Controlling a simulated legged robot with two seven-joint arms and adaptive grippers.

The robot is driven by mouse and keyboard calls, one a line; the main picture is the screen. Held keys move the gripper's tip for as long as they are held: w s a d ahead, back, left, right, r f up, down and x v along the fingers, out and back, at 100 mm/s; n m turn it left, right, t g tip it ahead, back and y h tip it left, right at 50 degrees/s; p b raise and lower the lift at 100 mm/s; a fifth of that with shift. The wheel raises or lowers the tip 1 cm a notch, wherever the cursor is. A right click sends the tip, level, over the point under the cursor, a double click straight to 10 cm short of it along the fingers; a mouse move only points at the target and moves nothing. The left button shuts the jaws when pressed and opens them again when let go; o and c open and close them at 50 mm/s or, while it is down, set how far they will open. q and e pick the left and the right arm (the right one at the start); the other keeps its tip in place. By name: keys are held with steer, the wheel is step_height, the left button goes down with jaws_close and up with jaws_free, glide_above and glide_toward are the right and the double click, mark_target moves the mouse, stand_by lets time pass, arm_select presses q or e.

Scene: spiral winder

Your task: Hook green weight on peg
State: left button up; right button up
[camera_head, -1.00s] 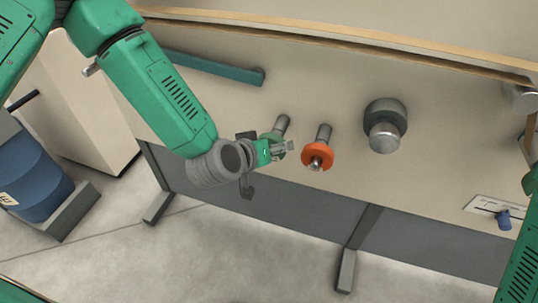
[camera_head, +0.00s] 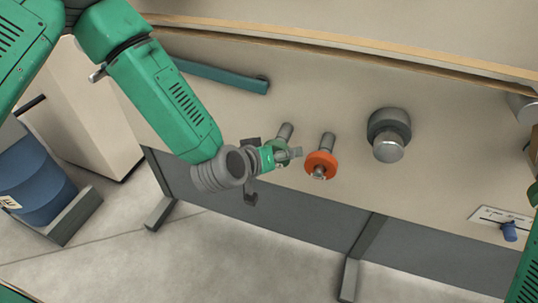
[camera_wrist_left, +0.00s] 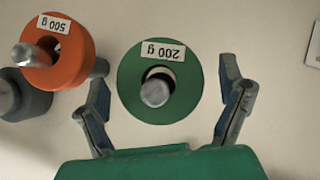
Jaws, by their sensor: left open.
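The green weight is a disc labelled 200 g, and in the left wrist view (camera_wrist_left: 185,92) a metal peg (camera_wrist_left: 154,93) pokes out through its central hole. In the head view the green peg area lies behind my left gripper (camera_head: 290,154), and the grey peg (camera_head: 285,131) shows above it. My left gripper is open, with one finger on each side of the green disc in the left wrist view (camera_wrist_left: 165,66). Gaps show between the fingers and the disc. My right gripper is out of view.
An orange weight (camera_head: 321,165) labelled 500 g hangs on the neighbouring peg, close beside the left gripper's finger. A larger dark weight (camera_head: 388,126) is further right. A teal bar (camera_head: 225,76) is on the panel at upper left. A blue knob (camera_head: 510,231) is at lower right.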

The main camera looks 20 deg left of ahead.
arm_select(q)
steer(key=v, duration=1.2)
steer(key=s+a+f+m+g+y+p, duration=0.1)
steer(key=s+a+f+g+p, duration=0.1)
steer(key=s+f, duration=0.3)
steer(key=s+a+f+m+g+y+p, duration=0.1)
steer(key=s+a+f+g+p, duration=0.2)
steer(key=s, duration=0.6)
steer(key=s+a+f+m+g+y+p, duration=0.1)
steer(key=s+a+f+g+p, duration=0.1)
steer(key=s+a+f+g, duration=0.3)
steer(key=s+a+f, duration=0.1)
steer(key=s, duration=0.1)
steer(key=shift+s+f+m, duration=0.3)
steer(key=shift+s+f, duration=0.05)
steer(key=shift+s, duration=0.05)
steer(key=shift+w, duration=0.15)
steer(key=shift+d, duration=0.1)
